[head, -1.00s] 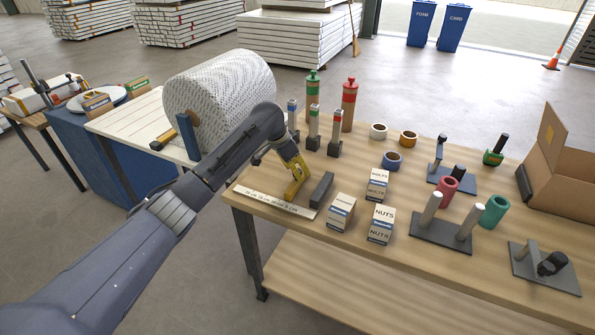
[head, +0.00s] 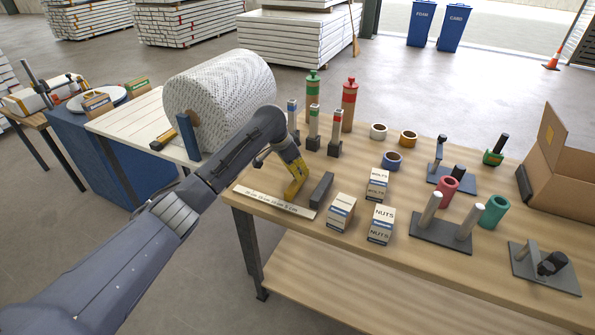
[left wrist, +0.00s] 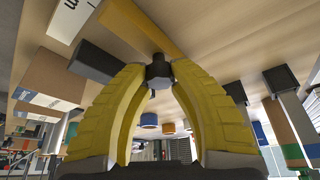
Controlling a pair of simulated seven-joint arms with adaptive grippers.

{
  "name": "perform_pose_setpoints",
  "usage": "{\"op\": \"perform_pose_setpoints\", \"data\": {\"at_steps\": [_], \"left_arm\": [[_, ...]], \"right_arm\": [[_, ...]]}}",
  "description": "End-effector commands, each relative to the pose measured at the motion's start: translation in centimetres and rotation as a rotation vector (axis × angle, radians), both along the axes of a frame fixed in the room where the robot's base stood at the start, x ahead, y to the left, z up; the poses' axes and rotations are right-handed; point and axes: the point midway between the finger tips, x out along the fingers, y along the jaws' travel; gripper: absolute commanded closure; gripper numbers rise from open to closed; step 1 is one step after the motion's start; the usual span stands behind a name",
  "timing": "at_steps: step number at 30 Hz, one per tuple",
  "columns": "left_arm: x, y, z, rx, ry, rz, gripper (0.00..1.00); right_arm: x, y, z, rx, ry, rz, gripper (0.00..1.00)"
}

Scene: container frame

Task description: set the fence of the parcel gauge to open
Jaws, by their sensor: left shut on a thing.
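The parcel gauge shows as a pale scale strip (head: 275,202) with printed marks at the table's near left corner. A dark block (head: 321,190) stands at its right end; it also shows in the left wrist view (left wrist: 94,61). The yellow fence (head: 293,189) lies between my left gripper and the strip. In the left wrist view the fence (left wrist: 142,27) runs away from a dark knob (left wrist: 158,71). My left gripper (left wrist: 158,76) has its yellow fingers shut on this knob. In the head view the gripper (head: 290,166) partly hides the fence. My right gripper is not in view.
Cartons of bolts (head: 377,184) and nuts (head: 381,225) and another carton (head: 341,212) stand right of the gauge. Upright tools (head: 313,128) and bottles (head: 349,104) stand behind. A large white roll (head: 220,98) is left of the table.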

Motion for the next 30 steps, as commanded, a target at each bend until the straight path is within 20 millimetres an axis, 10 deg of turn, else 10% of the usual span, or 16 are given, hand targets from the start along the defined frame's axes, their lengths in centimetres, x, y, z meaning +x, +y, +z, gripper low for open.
{"op": "perform_pose_setpoints", "data": {"at_steps": [13, 30], "left_arm": [[0.4, 1.2, 0.0, 0.001, 0.000, 0.004, 1.00], [4.9, 12.8, 0.0, 0.000, 0.000, 0.004, 1.00]], "right_arm": [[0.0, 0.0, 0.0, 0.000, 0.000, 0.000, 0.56], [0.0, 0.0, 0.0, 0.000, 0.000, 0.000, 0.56]]}}
